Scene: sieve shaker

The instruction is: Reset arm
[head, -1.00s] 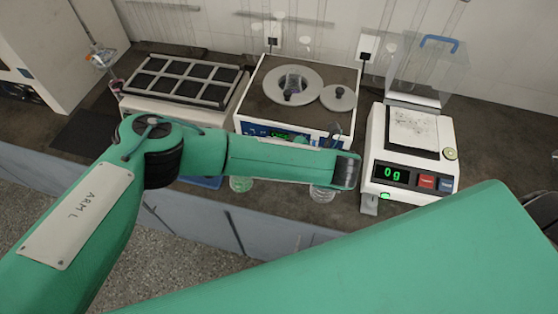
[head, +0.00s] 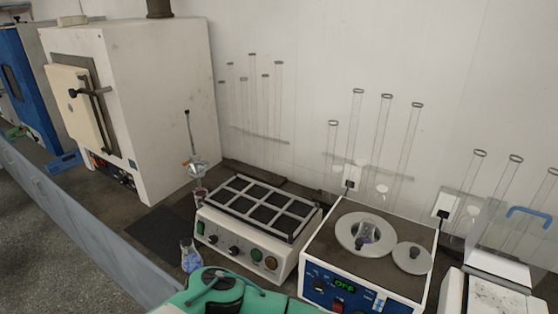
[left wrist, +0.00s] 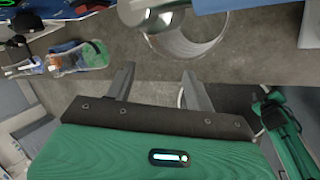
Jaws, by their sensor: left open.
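My left arm, green with a black joint, shows at the bottom edge of the head view, and its gripper is outside that view. In the left wrist view my left gripper (left wrist: 157,85) has its two grey fingers spread with nothing between them. A clear glass vessel (left wrist: 190,48) is beyond the fingertips, with a gap that is hard to judge. My right gripper does not show clearly in either view; green and black robot parts appear at the right of the wrist view.
A white machine with a round opening (head: 347,235) reads OFF, with a disc (head: 412,258) beside the opening. A rack-topped device (head: 240,240), a beaker (head: 191,258) and an oven (head: 165,110) stand to its left. A balance (head: 490,290) is at right. Glass tubes line the wall.

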